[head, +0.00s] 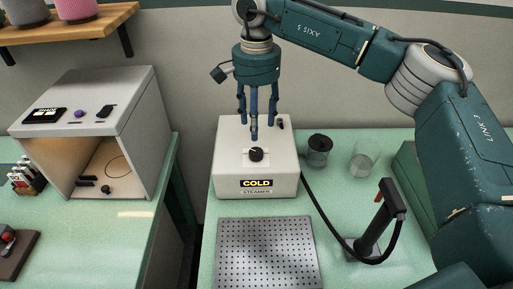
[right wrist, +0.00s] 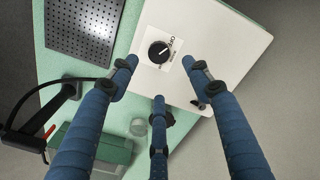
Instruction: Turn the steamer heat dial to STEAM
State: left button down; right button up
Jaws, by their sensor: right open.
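The steamer (head: 230,165) is a cream box on the green table, with a lit display (head: 257,183) reading COLD above a STEAMER label. Its black heat dial (head: 256,154) sits on the sloped top and shows in the right wrist view (right wrist: 159,52) with a white pointer line and small lettering that I cannot fully read. My right gripper (head: 254,128) hangs fingers-down over the steamer, just behind the dial in the head view. In the right wrist view its blue fingers (right wrist: 160,75) are spread apart and empty, apart from the dial. My left gripper is not in view.
A perforated metal plate (head: 267,255) lies in front of the steamer. To the right stand a dark-lidded jar (head: 319,150), a clear glass (head: 361,163) and a black steam wand (head: 374,225) on a hose. A grey open-fronted box (head: 125,130) stands on the left table.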

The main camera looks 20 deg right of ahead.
aim_at(257, 150)
notch_tip(257, 150, down, 8)
jog(key=p, duration=0.2)
jog(key=shift+f+p, duration=0.15)
jog(key=shift+p, duration=0.15)
jog(key=shift+f, duration=0.4)
